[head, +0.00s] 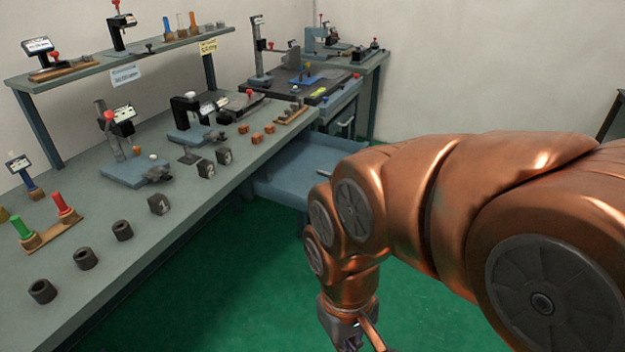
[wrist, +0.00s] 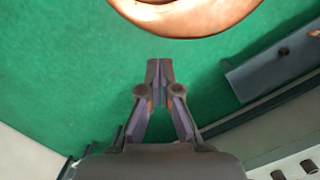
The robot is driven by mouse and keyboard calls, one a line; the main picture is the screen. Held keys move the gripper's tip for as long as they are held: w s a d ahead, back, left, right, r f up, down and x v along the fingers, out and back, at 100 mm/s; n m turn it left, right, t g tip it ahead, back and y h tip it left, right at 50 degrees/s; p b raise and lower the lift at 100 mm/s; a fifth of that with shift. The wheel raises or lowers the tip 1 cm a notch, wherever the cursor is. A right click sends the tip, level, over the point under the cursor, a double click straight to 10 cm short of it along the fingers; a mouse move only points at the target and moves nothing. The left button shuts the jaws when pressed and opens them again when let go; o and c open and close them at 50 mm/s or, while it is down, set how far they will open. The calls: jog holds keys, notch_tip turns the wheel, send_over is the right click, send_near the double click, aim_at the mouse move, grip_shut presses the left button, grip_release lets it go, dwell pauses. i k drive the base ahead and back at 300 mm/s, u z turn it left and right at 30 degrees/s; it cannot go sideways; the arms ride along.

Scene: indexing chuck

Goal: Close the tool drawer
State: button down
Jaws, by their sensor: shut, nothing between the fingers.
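The blue-grey tool drawer (head: 285,182) stands pulled out from under the bench, near the middle of the head view. My arm hides part of its front end. In the wrist view, what looks like the drawer (wrist: 275,68) shows at the upper right, apart from my fingers. My gripper (wrist: 159,68) is shut and empty over the green floor. In the head view only part of my gripper shows, at the bottom edge, below and in front of the drawer.
The long workbench (head: 110,240) holds dark rings, numbered blocks, gauges and stands. A shelf (head: 130,55) rises at its back. Another drawer unit (head: 343,122) stands beyond the open drawer. The green floor (head: 215,290) is clear in front of the bench.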

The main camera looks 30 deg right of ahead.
aim_at(294, 167)
jog(key=z, duration=0.15)
jog(key=i, duration=0.85)
jog(key=z, duration=0.3)
